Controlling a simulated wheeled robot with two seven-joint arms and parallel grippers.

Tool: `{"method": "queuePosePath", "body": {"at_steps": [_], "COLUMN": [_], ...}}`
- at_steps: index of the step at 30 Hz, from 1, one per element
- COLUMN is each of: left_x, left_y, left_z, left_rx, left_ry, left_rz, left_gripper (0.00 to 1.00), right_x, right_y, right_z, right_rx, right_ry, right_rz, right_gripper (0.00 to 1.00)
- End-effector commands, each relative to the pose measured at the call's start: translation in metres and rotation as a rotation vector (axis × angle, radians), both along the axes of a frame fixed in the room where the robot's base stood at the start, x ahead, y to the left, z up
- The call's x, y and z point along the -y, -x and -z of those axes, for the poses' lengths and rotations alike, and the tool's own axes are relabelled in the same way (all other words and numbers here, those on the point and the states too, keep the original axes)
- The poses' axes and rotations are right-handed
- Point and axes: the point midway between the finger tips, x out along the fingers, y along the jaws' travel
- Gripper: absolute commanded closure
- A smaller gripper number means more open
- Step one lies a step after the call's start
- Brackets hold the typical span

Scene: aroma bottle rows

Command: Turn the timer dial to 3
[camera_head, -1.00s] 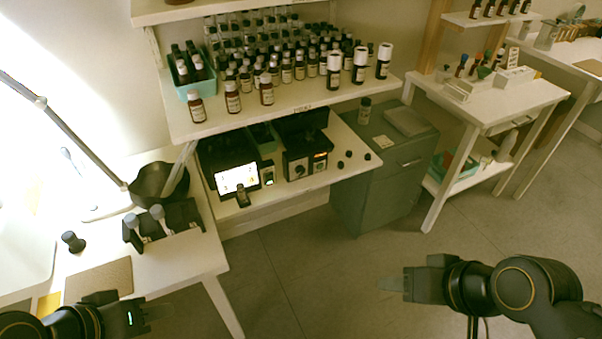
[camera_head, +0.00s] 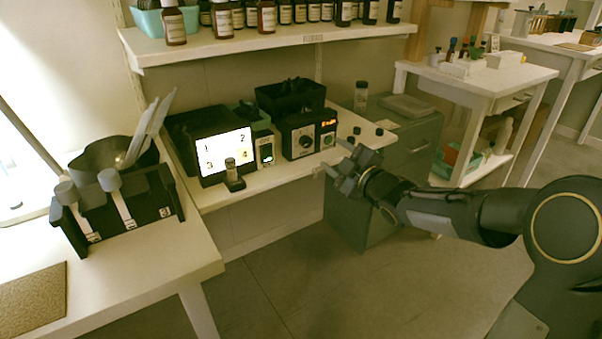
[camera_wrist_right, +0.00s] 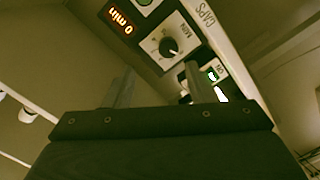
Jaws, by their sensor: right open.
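The timer box (camera_head: 289,146) is a black unit on the lower shelf with a round dark dial (camera_head: 306,142) on its front. Beside the dial is a small lit orange display (camera_head: 328,124). In the right wrist view the dial (camera_wrist_right: 170,46) is a black knob on a pale square plate, and the display (camera_wrist_right: 121,20) reads "0 min". My right gripper (camera_head: 335,158) is open and empty, in front of and to the right of the box, apart from the dial. Its two fingers (camera_wrist_right: 157,86) point toward the dial panel in the wrist view. My left gripper is out of view.
A lit screen (camera_head: 222,151) with numbers and a small device with a green light (camera_head: 265,149) stand left of the timer. Small black knobs (camera_head: 355,131) lie right of the timer. A bottle shelf (camera_head: 270,42) overhangs above.

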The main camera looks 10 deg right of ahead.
Motion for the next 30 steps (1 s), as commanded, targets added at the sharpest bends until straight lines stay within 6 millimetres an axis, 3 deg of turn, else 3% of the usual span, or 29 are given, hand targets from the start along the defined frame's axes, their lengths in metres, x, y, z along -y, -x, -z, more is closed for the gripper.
{"method": "queuePosePath", "body": {"at_steps": [1, 3, 8, 18, 30], "left_x": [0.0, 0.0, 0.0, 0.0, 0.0], "left_y": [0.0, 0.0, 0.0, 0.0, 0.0], "left_z": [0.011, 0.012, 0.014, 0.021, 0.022], "left_rx": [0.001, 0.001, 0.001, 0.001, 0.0], "left_ry": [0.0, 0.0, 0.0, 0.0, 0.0], "left_rz": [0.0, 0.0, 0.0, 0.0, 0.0], "left_gripper": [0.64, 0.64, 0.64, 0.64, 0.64], "right_x": [-0.004, -0.008, -0.015, -0.032, -0.036], "right_y": [-0.004, -0.008, -0.022, -0.07, -0.08], "right_z": [0.012, 0.014, 0.012, 0.012, 0.011], "right_rx": [0.021, 0.04, 0.048, 0.047, 0.045], "right_ry": [0.018, 0.031, 0.037, 0.035, 0.033], "right_rz": [-0.02, -0.036, -0.044, -0.043, -0.041], "right_gripper": [0.5, 0.5, 0.5, 0.5, 0.5]}}
